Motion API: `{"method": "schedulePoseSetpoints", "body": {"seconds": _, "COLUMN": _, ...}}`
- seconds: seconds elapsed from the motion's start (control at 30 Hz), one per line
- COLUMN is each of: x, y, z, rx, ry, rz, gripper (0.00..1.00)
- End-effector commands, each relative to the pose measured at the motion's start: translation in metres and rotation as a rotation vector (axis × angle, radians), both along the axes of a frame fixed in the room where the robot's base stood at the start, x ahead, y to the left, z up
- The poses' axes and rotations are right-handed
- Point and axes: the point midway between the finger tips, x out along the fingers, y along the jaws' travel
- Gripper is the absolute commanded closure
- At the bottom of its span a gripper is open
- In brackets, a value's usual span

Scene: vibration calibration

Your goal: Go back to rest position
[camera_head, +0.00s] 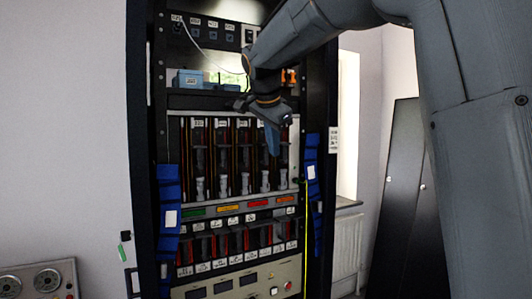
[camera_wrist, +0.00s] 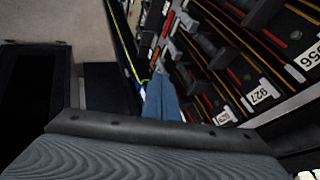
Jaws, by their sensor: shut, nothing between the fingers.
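My gripper (camera_head: 271,138) hangs down in front of the upper module row of the black rack (camera_head: 143,150). Its blue-grey fingers are together with nothing between them. In the wrist view the closed fingers (camera_wrist: 162,98) show at the middle, beside the module row. The modules (camera_head: 222,155) stand upright in their slots, with pale handles below. In the wrist view, modules with number labels such as 927 (camera_wrist: 262,92) run along the upper right. My arm comes in from the upper right and hides part of the rack top.
A blue box (camera_head: 190,79) sits on the rack's upper shelf. Blue straps (camera_head: 168,215) hang at both rack sides. A yellow-green cable (camera_head: 305,235) runs down the right side. A black panel (camera_head: 405,190) leans at the right. A control box (camera_head: 40,280) is at lower left.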

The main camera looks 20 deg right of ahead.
Motion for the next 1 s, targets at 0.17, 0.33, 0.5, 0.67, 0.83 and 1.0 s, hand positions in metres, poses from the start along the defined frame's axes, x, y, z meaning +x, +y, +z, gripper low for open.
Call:
{"method": "schedulePoseSetpoints", "body": {"seconds": 0.17, "x": -0.021, "y": 0.018, "z": 0.034, "rx": 0.001, "ry": -0.007, "rz": 0.012, "gripper": 1.0}}
{"method": "schedulePoseSetpoints", "body": {"seconds": 0.33, "x": -0.037, "y": 0.028, "z": 0.057, "rx": 0.0, "ry": -0.004, "rz": 0.015, "gripper": 1.0}}
{"method": "schedulePoseSetpoints", "body": {"seconds": 0.5, "x": -0.046, "y": 0.031, "z": 0.07, "rx": 0.0, "ry": -0.002, "rz": 0.013, "gripper": 1.0}}
{"method": "schedulePoseSetpoints", "body": {"seconds": 0.67, "x": -0.049, "y": 0.031, "z": 0.073, "rx": -0.001, "ry": 0.001, "rz": 0.012, "gripper": 1.0}}
{"method": "schedulePoseSetpoints", "body": {"seconds": 0.83, "x": -0.047, "y": 0.031, "z": 0.039, "rx": -0.027, "ry": 0.054, "rz": 0.075, "gripper": 1.0}}
{"method": "schedulePoseSetpoints", "body": {"seconds": 1.0, "x": -0.054, "y": 0.032, "z": -0.061, "rx": -0.089, "ry": 0.201, "rz": 0.285, "gripper": 1.0}}
